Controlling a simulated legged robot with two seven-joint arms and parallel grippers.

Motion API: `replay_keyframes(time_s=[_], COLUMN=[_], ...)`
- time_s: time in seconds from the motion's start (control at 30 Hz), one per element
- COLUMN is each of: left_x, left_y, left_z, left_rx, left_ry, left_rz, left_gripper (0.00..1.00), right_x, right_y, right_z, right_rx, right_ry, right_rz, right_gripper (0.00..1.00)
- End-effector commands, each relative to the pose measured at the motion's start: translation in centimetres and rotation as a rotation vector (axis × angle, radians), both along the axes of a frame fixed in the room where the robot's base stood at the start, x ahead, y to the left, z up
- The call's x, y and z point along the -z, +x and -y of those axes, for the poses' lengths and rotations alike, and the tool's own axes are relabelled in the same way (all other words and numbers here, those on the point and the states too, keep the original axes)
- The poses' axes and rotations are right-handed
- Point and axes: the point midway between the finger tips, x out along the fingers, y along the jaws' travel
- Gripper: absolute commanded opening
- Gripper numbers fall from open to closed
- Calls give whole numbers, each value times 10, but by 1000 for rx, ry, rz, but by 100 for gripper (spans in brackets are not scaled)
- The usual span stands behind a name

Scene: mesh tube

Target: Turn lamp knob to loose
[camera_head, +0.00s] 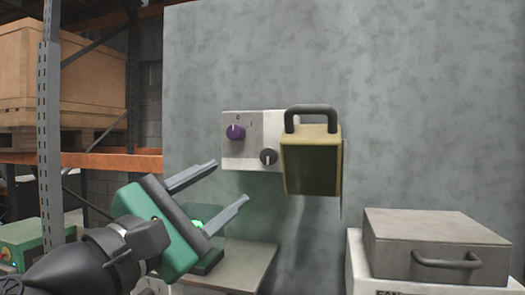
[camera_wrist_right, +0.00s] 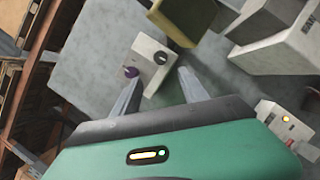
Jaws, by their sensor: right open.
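A white panel (camera_head: 251,119) on the grey wall carries a purple knob (camera_head: 235,132) with a white mark and a smaller black knob (camera_head: 268,157). I cannot tell which one is the lamp knob. A yellow box (camera_head: 312,160) with a dark face and a black handle, possibly the lamp, sits at the panel's right side. My right gripper (camera_head: 231,181) is open and empty, below and in front of the panel. In the right wrist view, the purple knob (camera_wrist_right: 131,72) is by the left fingertip and the black knob (camera_wrist_right: 160,57) lies beyond the gap.
A low metal table (camera_head: 245,268) stands under the panel. A grey metal case (camera_head: 440,245) with a handle sits on a white box at the right. Shelving (camera_head: 50,130) with a wooden crate (camera_head: 75,75) is at the left. The wall above the panel is bare.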

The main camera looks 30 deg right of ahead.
Motion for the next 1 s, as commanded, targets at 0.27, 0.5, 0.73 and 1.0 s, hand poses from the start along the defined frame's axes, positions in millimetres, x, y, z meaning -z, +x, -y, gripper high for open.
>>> replay_keyframes(time_s=[0.27, 0.5, 0.73, 1.0], left_x=[-39, -58, -59, -59], left_y=[0, 0, 0, 0], left_z=[0, 0, 0, 0], left_rx=[0, 0, 0, 0], left_ry=[0, 0, 0, 0], left_rz=[0, 1, 0, 0], left_gripper=[36, 36, 36, 36], right_x=[-28, -36, -35, -35], right_y=[26, 47, 49, 49], right_z=[67, 104, 111, 111], right_rx=[6, 2, 0, 1], right_ry=[-3, -4, -3, -4], right_rz=[-1, -3, -2, -1], right_gripper=[52, 52, 52, 32])
